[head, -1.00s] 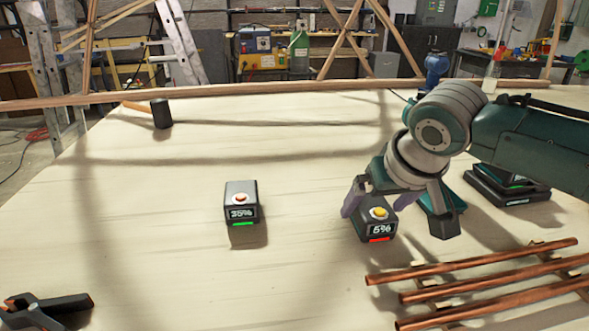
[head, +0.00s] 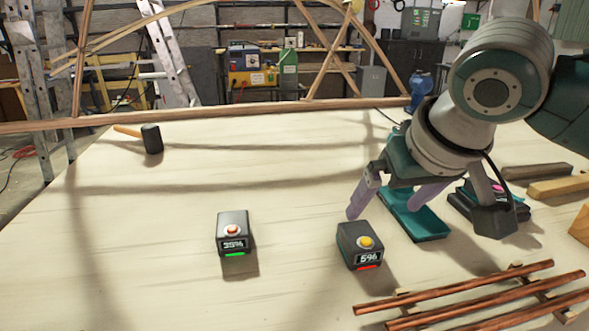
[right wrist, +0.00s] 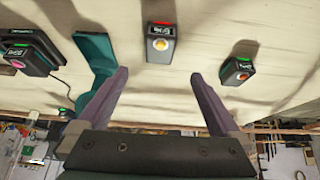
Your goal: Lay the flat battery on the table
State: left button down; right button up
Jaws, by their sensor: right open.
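The flat battery (head: 359,247) is a dark block with a yellow button, a display that seems to read 5% and a red bar. It stands on the pale table (head: 290,190), and also shows in the right wrist view (right wrist: 159,47). My right gripper (head: 386,210) is open and empty, its purple fingers above and behind the flat battery, apart from it. In the right wrist view the fingers (right wrist: 160,76) are spread with nothing between them. My left gripper is not in view.
Another battery (head: 233,232) with a red button and green bar stands to the left. A teal tray (head: 420,222) and a charger (head: 462,203) with a pink-buttoned battery lie under my right arm. Copper rods (head: 480,300) lie at front right; a mallet (head: 151,140) lies far left.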

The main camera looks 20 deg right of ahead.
jog(key=s+a+f+n, duration=0.1)
jog(key=s+a, duration=0.1)
jog(key=s, duration=0.5)
jog(key=s+a+f+n+g+y, duration=0.1)
jog(key=s+a+f+n, duration=0.1)
jog(key=s, duration=0.5)
jog(key=s+a+f+n+g, duration=0.1)
jog(key=s+a+f, duration=0.1)
jog(key=s+a, duration=0.2)
jog(key=s, duration=0.2)
jog(key=shift+s+a+f+n+y, duration=0.15)
jog(key=shift+s+a+n+y, duration=0.15)
jog(key=shift+s, duration=0.1)
jog(key=shift+d, duration=0.1)
